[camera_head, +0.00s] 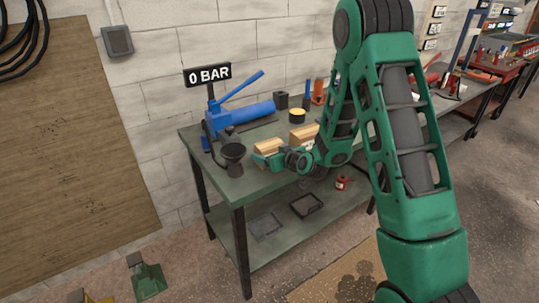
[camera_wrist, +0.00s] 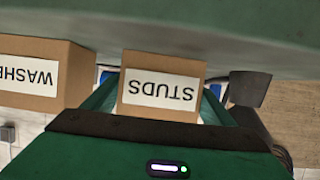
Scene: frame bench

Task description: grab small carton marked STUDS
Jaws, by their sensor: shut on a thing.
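The small carton marked STUDS (camera_wrist: 161,89) is a brown box with a white label, upside down in the wrist view. The green fingers of my gripper (camera_wrist: 158,100) stand on both sides of it, shut on it. In the head view my gripper (camera_head: 266,158) is at the front part of the green bench, with a carton (camera_head: 268,146) at its fingers. I cannot tell whether the carton touches the bench top. A second carton, its label partly cut off and starting WASH (camera_wrist: 38,82), stands beside it, apart from the fingers; a carton also shows behind (camera_head: 303,134).
A dark funnel-shaped cup (camera_head: 233,158) stands left of my gripper on the bench (camera_head: 226,186). A yellow-topped tin (camera_head: 297,116) and orange bottle (camera_head: 319,91) stand further back.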

